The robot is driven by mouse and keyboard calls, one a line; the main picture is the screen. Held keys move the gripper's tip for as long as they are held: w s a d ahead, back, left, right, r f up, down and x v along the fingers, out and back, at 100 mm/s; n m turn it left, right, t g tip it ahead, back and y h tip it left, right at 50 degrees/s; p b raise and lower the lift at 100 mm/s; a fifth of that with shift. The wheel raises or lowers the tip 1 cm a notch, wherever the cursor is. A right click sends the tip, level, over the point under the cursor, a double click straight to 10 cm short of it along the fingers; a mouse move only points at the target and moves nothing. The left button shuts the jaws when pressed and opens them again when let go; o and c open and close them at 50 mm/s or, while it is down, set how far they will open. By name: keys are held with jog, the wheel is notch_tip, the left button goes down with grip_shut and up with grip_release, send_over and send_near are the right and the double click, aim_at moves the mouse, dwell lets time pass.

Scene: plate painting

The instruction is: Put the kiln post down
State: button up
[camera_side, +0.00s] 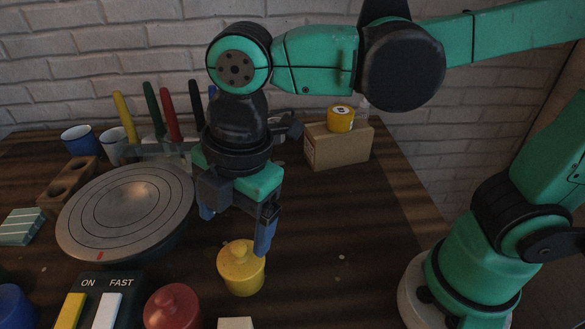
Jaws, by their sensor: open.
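My gripper (235,226) points down over the table, between the banding wheel (75,236) and the yellow lidded pot (241,270). Its two blue fingers are spread apart and nothing shows between them. The right finger's tip is close to the yellow pot's lid in the picture; I cannot tell whether they touch. A pale cream block (235,323), which may be the kiln post, is cut off by the bottom edge of the view. It stands apart from the gripper, in front of the yellow pot.
A red lidded pot (172,307) and a switch box (118,287) marked ON and FAST stand in front. A brown holder (65,185), mugs (80,140) and upright brushes (169,111) are behind left. A cardboard box (338,149) carries yellow tape (341,119).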

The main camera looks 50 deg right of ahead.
jog(key=w+d+m+t, duration=0.1)
jog(key=d+m+t, duration=0.2)
jog(key=d+m, duration=0.5)
jog(key=w+d+f+m+t+h, duration=0.1)
jog(key=w+d+m+t, duration=0.1)
jog(key=d+m, duration=0.7)
jog(key=m, duration=0.2)
jog(key=shift+f+m+t, duration=0.2)
jog(key=shift+m+t, duration=0.2)
jog(key=shift+d, duration=0.1)
